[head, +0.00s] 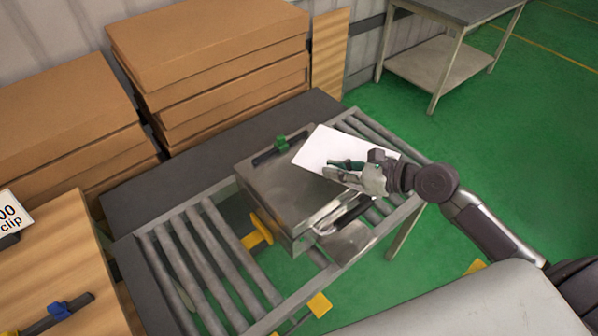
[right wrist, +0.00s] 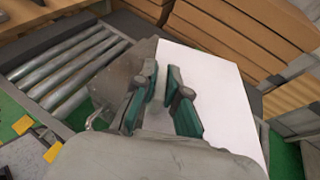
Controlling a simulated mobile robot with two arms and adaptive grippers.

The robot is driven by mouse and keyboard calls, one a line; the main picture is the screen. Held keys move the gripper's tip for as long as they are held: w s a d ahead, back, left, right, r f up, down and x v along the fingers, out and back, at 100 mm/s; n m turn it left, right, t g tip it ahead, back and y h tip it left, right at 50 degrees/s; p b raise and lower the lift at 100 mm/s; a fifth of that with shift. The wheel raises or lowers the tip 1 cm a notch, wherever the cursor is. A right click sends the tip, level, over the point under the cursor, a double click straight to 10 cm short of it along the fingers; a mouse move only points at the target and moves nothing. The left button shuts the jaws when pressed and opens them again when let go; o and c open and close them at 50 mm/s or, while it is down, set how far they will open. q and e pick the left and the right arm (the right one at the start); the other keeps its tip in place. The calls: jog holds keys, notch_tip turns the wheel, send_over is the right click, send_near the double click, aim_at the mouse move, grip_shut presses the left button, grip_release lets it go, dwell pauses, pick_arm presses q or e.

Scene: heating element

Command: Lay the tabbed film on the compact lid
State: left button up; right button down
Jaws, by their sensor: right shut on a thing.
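A white film sheet (head: 325,146) is held by my right gripper (head: 341,165), over the right part of a metal box in the head view. The box's grey top, the compact lid (head: 283,190), is partly hidden by the sheet. I cannot tell whether the sheet touches it. In the right wrist view, the gripper (right wrist: 166,88) has its green-sided fingers close together, and the sheet (right wrist: 212,85) spreads to the right beneath them. The gripped tab is hidden by the fingers. Part of the lid (right wrist: 128,72) shows left of the sheet. My left gripper is not in view.
The box sits on a roller conveyor (head: 185,262). Stacked cardboard boxes (head: 210,50) stand behind.

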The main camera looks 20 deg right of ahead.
aim_at(317, 172)
jog(key=x, duration=0.4)
jog(key=shift+a+f+p, duration=0.3)
jog(key=shift+a+f, duration=0.05)
jog(key=x, duration=0.4)
jog(key=shift+s+f, duration=0.15)
jog(key=shift+f, duration=0.15)
jog(key=shift+w+a+f, duration=0.25)
jog(key=shift+a+f, duration=0.05)
jog(key=shift+f, duration=0.15)
notch_tip(317, 172, down, 3)
jog(key=shift+f, duration=0.45)
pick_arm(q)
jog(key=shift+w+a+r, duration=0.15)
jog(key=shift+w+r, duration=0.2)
pick_arm(e)
jog(key=shift+f, duration=0.1)
